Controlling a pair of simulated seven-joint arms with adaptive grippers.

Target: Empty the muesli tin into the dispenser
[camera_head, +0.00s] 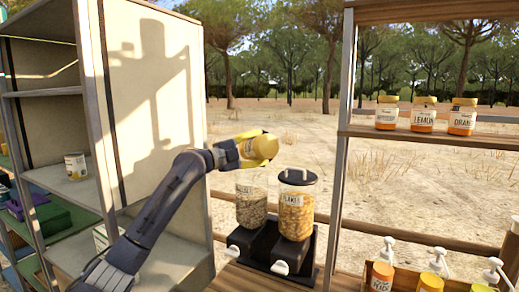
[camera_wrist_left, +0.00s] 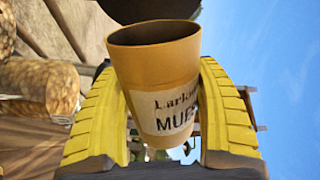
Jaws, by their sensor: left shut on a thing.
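My left gripper (camera_head: 240,151) is shut on the yellow muesli tin (camera_head: 262,146), which it holds tilted in the air above the dispenser. In the left wrist view the tin (camera_wrist_left: 155,75) sits between the two yellow finger pads, with its label partly readable. Its mouth shows no lid, and the inside looks dark; I cannot tell what is in it. The dispenser (camera_head: 262,240) has two clear containers on a dark base. The left container (camera_head: 251,207) has no lid visible and holds muesli-like grains below its rim. The right container (camera_head: 295,212), labelled flakes, has a black lid. My right gripper is out of view.
A shelf unit (camera_head: 87,110) stands at the left with a tin (camera_head: 75,166) on it. Several jars (camera_head: 423,115) stand on the right shelf. Pump bottles (camera_head: 383,265) stand at the lower right. The space above the flakes lid is open.

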